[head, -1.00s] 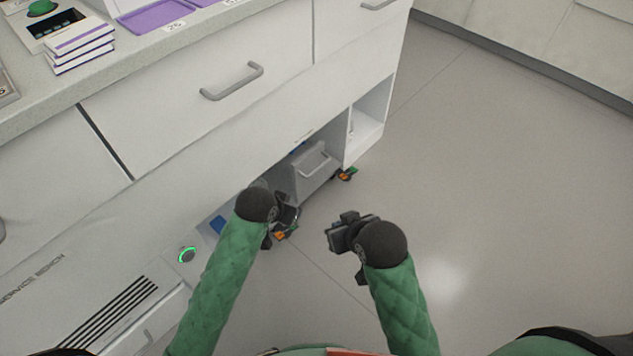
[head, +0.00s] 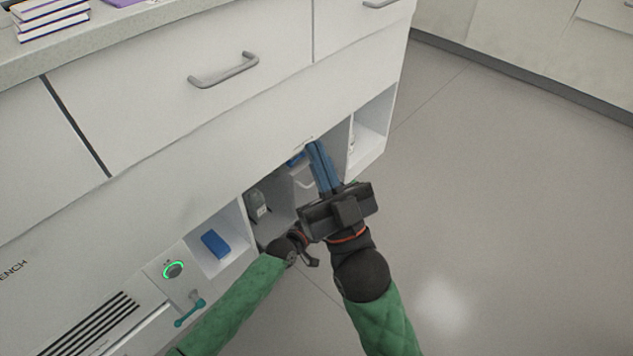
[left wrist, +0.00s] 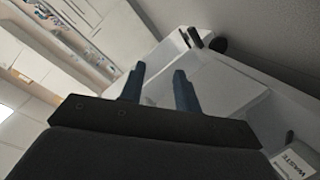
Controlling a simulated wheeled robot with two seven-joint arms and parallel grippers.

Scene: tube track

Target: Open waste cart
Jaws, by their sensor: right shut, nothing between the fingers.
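The waste cart (head: 304,183) stands in the low bay under the white bench. Only part of its pale front and handle shows in the head view, because my right gripper covers much of it. My right gripper (head: 318,150) has blue fingers closed together, pointing into the bay in front of the cart, with nothing held. Whether they touch the cart cannot be told. My left gripper sits low at the bay's left side in the head view; its blue fingers (left wrist: 158,84) stand apart and empty in the left wrist view. A "WASTE" label (left wrist: 296,162) shows at that view's lower right.
A bench drawer handle (head: 223,70) is above the bay. Left of the bay are an open cubby with a blue item (head: 215,244), a green-lit round button (head: 173,270) and a teal-handled item (head: 189,312). The floor at right (head: 500,200) is clear.

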